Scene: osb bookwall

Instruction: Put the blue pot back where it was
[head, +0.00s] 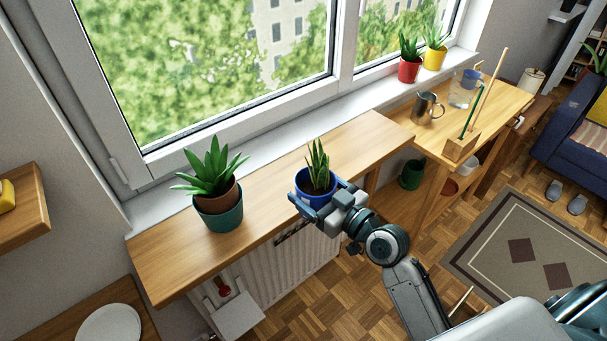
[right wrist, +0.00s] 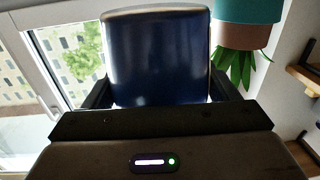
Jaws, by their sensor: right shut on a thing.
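The blue pot (head: 312,199) holds a spiky green plant (head: 318,168) and is upright at the wooden shelf (head: 270,225) below the window. My right gripper (head: 318,200) is shut on the blue pot, with its fingers on either side of it. In the right wrist view the blue pot (right wrist: 158,58) fills the middle between the fingers. I cannot tell whether the pot's base touches the shelf. My left gripper is not in view.
A teal pot (head: 219,216) with a larger plant stands left on the same shelf. Red (head: 409,70) and yellow (head: 433,58) pots stand on the far windowsill. A metal jug (head: 427,107) and glass jar (head: 462,91) stand right. The shelf right of the blue pot is clear.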

